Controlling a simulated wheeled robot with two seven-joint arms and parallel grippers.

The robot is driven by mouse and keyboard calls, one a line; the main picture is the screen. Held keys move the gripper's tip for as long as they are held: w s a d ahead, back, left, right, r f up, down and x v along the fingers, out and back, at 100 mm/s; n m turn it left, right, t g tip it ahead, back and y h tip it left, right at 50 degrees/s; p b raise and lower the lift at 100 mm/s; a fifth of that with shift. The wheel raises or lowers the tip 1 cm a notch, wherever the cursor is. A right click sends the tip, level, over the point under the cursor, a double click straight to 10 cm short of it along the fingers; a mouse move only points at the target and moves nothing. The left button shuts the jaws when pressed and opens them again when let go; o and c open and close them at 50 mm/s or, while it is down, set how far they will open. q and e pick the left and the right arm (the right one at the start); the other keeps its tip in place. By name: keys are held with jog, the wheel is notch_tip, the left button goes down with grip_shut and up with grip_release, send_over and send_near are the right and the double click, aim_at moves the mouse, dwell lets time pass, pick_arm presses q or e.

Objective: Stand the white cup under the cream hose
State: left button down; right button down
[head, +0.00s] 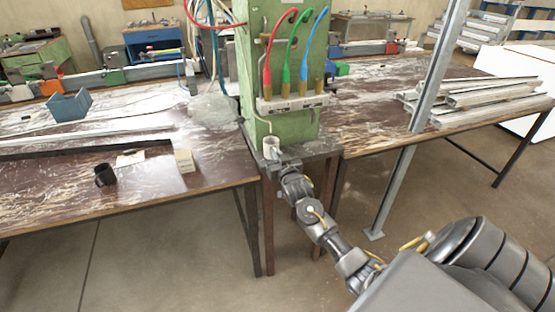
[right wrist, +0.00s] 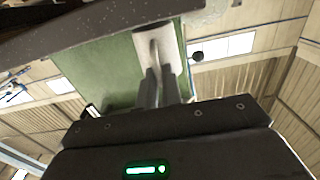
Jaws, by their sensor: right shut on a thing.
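The white cup (head: 271,147) is upright at the foot of the green post, over the small dark stand; I cannot tell whether it touches the stand. My right gripper (head: 281,164) reaches it from the front. In the right wrist view, the white cup (right wrist: 157,42) lies at the tips of my right gripper (right wrist: 158,74), which is shut on it, seemingly at its handle. My left gripper is not in view.
Red (head: 267,75), green (head: 290,58) and blue (head: 308,50) hoses hang on the green post (head: 258,70) above a grey block (head: 291,104). A black mug (head: 105,175) and a small cream box (head: 184,160) stand on the left bench. Metal profiles (head: 480,91) lie on the right bench.

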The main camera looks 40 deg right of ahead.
jog(key=shift+w, duration=0.15)
jog(key=shift+p, duration=0.3)
dwell(0.6)
jog(key=shift+f, duration=0.25)
dwell(0.6)
jog(key=c, duration=1.5)
grip_release()
jog(key=shift+s, duration=0.2)
jog(key=shift+p+v, duration=2.95)
jog(key=shift+v, duration=2.05)
